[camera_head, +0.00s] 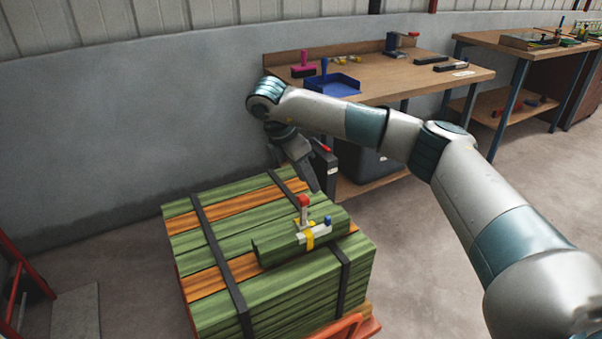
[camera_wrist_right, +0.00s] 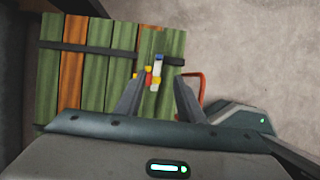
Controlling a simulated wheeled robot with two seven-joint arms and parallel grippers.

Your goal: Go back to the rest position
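My right gripper (camera_head: 308,178) hangs above the far right side of a strapped stack of green and orange boards (camera_head: 190,245). In the right wrist view its two fingers (camera_wrist_right: 157,98) stand apart with nothing held between them. Beyond the fingertips, the wrist view shows the stack (camera_wrist_right: 95,80) and a small red, yellow, white and blue fitting (camera_wrist_right: 155,75). In the head view this fitting (camera_head: 310,236) sits on a short green board piece (camera_head: 275,248) lying on top of the stack. The gripper appears apart from it. My left gripper is not in view.
A wooden workbench (camera_head: 430,80) with a blue tray (camera_head: 332,84) and small tools stands behind my right arm. A second bench (camera_head: 490,38) is further right. A red frame (camera_head: 18,275) stands at the left. Bare floor (camera_head: 425,260) lies right of the stack.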

